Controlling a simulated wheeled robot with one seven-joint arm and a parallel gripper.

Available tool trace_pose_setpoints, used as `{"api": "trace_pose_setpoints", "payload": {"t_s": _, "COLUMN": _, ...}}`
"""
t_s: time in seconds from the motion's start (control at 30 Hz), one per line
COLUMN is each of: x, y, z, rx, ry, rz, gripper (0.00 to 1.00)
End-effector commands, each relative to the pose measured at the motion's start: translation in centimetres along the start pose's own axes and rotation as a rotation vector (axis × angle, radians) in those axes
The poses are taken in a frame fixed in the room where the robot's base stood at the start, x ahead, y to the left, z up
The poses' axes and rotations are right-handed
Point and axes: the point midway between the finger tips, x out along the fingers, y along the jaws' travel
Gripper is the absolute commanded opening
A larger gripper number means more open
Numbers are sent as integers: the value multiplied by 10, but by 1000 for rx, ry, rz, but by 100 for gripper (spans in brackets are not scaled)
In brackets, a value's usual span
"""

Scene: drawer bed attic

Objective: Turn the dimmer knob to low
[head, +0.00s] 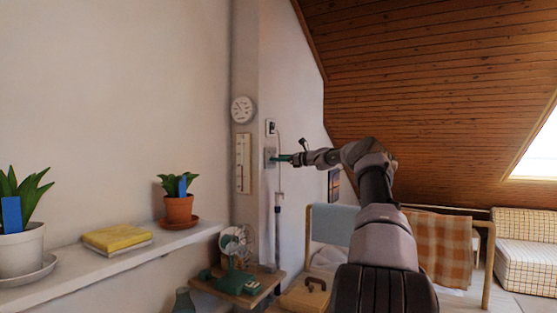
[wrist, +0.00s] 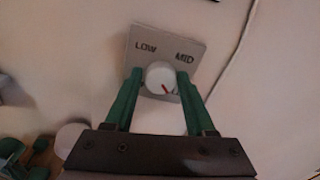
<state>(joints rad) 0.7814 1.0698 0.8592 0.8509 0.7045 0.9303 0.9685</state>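The dimmer plate (wrist: 190,53) is a grey square on the wall, tilted in the wrist view. It reads LOW at the upper left and MID at the upper right; a third label at the lower right is mostly hidden. The round white knob (wrist: 160,76) sits at its middle, and its red mark points to the lower right, toward the hidden label. My gripper (wrist: 159,73) has its two green fingers apart, one on each side of the knob, very close to it. I cannot tell whether they touch it. In the head view my gripper (head: 278,159) is at the plate (head: 269,154).
A cable runs down the wall right of the plate. A thermometer (head: 243,163) and round dial (head: 243,110) hang to the left. Below are a shelf (head: 110,262) with potted plants, a fan (head: 237,243) and a green telephone (head: 233,279).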

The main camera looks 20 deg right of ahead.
Motion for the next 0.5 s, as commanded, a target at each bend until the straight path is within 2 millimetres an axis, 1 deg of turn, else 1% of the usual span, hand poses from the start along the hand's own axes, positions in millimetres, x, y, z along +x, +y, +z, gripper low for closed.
{"api": "trace_pose_setpoints", "payload": {"t_s": 0.03, "x": 0, "y": 0, "z": 0, "rx": 0, "ry": 0, "rz": 0, "gripper": 32}}
{"api": "trace_pose_setpoints", "payload": {"t_s": 0.07, "x": 0, "y": 0, "z": 0, "rx": 0, "ry": 0, "rz": 0, "gripper": 21}}
{"api": "trace_pose_setpoints", "payload": {"t_s": 0.1, "x": 0, "y": 0, "z": 0, "rx": 0, "ry": 0, "rz": 0, "gripper": 5}}
{"api": "trace_pose_setpoints", "payload": {"t_s": 0.13, "x": 0, "y": 0, "z": 0, "rx": 0, "ry": 0, "rz": 0, "gripper": 0}}
{"api": "trace_pose_setpoints", "payload": {"t_s": 0.37, "x": 0, "y": 0, "z": 0, "rx": -14, "ry": -1, "rz": 0, "gripper": 0}}
{"api": "trace_pose_setpoints", "payload": {"t_s": 0.5, "x": 0, "y": 0, "z": 0, "rx": -57, "ry": -2, "rz": 0, "gripper": 0}}
